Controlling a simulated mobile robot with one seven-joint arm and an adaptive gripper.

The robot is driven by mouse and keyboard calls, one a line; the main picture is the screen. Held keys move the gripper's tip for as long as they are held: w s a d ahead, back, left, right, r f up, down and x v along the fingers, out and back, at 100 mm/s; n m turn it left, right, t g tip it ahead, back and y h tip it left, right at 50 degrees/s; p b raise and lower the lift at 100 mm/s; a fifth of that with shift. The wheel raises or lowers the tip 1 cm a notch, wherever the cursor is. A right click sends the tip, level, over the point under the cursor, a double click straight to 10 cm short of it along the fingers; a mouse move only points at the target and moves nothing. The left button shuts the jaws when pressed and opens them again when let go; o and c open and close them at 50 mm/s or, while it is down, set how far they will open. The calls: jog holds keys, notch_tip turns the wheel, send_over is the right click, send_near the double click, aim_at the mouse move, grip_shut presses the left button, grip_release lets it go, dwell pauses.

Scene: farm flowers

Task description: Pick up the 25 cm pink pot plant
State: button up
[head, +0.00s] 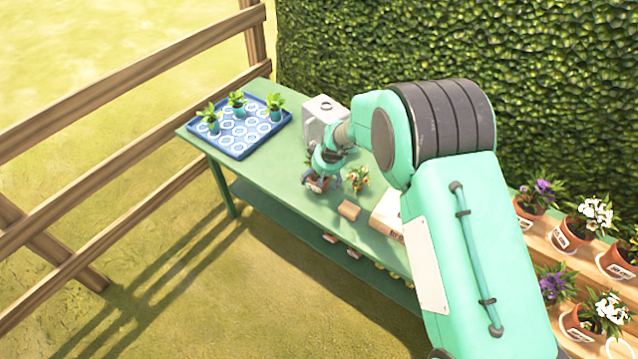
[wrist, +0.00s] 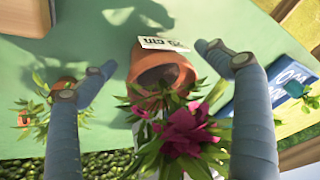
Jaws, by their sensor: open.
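In the wrist view, a terracotta pot (wrist: 150,62) with a white "25 cm" label (wrist: 163,44) shows between the fingers of my gripper (wrist: 154,58). Dark pink flowers (wrist: 186,128) and green leaves spread from its open top towards the camera. The gripper is open, one finger on each side of the pot, with gaps showing. Whether either fingertip touches the pot cannot be told. In the head view, my gripper (head: 318,184) is low over the green table (head: 262,170); the arm and gripper hide most of the pot there.
A blue tray (head: 238,147) holds several seedlings at left. A grey-white container (head: 322,109) stands behind.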

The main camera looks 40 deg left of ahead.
dwell(0.3)
jog(key=c, duration=1.6)
notch_tip(320, 180, up, 10)
jog(key=shift+r+p, duration=0.1)
jog(key=shift+p, duration=1.05)
